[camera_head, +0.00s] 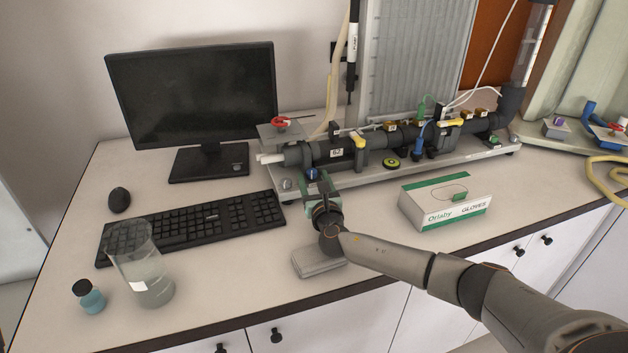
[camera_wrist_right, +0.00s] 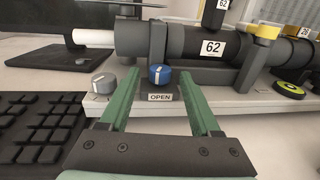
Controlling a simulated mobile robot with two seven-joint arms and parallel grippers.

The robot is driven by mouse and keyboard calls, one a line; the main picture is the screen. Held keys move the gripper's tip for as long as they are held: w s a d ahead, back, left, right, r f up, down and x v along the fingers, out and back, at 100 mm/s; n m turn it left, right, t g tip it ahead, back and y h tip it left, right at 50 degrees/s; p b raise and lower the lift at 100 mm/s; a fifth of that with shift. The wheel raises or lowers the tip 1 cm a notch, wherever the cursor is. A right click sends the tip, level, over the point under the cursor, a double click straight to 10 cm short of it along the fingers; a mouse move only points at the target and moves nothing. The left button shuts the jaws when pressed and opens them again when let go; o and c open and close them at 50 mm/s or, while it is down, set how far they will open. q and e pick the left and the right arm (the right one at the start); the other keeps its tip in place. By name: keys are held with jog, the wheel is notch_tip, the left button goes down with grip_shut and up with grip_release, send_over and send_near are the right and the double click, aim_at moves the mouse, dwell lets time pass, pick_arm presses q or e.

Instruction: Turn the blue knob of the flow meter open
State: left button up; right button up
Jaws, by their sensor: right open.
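The blue knob (camera_wrist_right: 159,74) sits at the front of the flow meter's pale base plate, above a small "OPEN" label (camera_wrist_right: 160,97). A light mark line shows on its face. In the head view the blue knob (camera_head: 312,173) shows just past my right gripper (camera_head: 315,181). In the right wrist view my right gripper (camera_wrist_right: 158,80) is open, with one green finger on each side of the knob in the picture. I see no contact; whether the tips reach around it I cannot tell. The flow meter (camera_head: 375,147) is a dark pipe assembly. My left gripper is not in view.
A grey knob (camera_wrist_right: 104,82) is left of the blue one. The keyboard (camera_head: 195,226) lies close on the left, a glove box (camera_head: 446,200) on the right. A grey case (camera_head: 318,262) lies under my right wrist. A beaker (camera_head: 145,270) and blue bottle (camera_head: 89,297) stand front left.

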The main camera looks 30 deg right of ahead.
jog(key=shift+c, duration=0.3)
grip_shut()
dwell(0.3)
